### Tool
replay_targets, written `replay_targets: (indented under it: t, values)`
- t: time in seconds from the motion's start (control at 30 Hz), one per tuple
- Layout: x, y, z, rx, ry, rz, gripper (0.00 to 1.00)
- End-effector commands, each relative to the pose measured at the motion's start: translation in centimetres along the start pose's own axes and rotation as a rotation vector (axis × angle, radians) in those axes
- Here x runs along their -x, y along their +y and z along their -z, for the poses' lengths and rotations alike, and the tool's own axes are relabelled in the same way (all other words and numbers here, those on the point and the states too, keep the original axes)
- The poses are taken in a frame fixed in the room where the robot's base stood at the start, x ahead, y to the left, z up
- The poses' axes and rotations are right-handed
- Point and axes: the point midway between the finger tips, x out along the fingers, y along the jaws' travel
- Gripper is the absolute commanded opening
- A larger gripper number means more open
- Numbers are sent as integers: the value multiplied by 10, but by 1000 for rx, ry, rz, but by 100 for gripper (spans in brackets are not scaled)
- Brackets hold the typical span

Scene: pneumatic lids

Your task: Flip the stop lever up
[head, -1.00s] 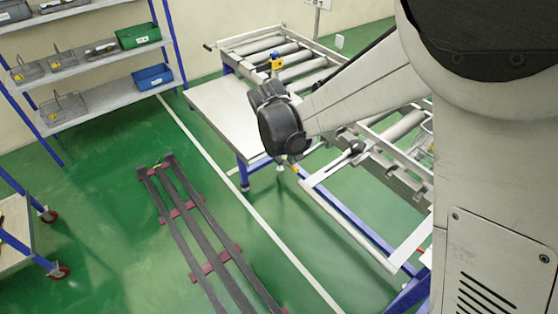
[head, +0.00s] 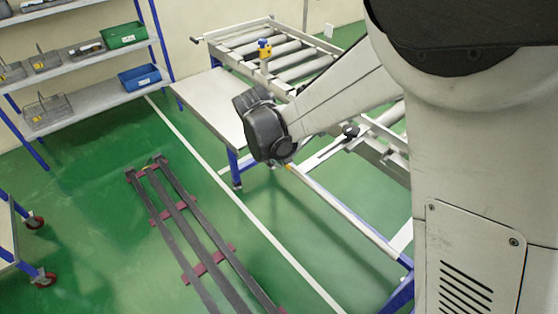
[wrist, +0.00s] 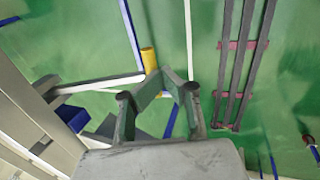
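My gripper (wrist: 162,74) shows in the wrist view with its two fingers angled together and the tips meeting. I see nothing held between them. A yellow cylindrical grip (wrist: 149,60) appears just beyond the fingertips, by the end of a white bar; I cannot tell whether they touch. In the head view a small yellow-orange end (head: 289,167) shows below my wrist, and my gripper's fingers are hidden. A black ball knob (head: 350,131) sits on the conveyor's side frame, to the right of my wrist. I cannot tell for certain which one is the stop lever.
A roller conveyor (head: 290,65) with a blue-and-yellow fitting (head: 264,49) stands behind my arm. A pale table (head: 208,98) adjoins it. Shelves (head: 85,100) with bins stand at the back left. Dark floor rails (head: 190,240) lie on the green floor, which is otherwise mostly clear.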

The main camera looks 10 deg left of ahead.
Motion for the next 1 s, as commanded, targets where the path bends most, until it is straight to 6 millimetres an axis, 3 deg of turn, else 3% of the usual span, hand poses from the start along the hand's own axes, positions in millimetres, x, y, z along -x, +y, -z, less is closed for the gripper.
replay_targets:
  t: [0.17,0.7,1.0]
  values:
    - [20,-1,-1,-2,-1,0,0]
    - [118,-24,-2,-3,-1,0,0]
    - [136,-28,-2,-3,-1,0,0]
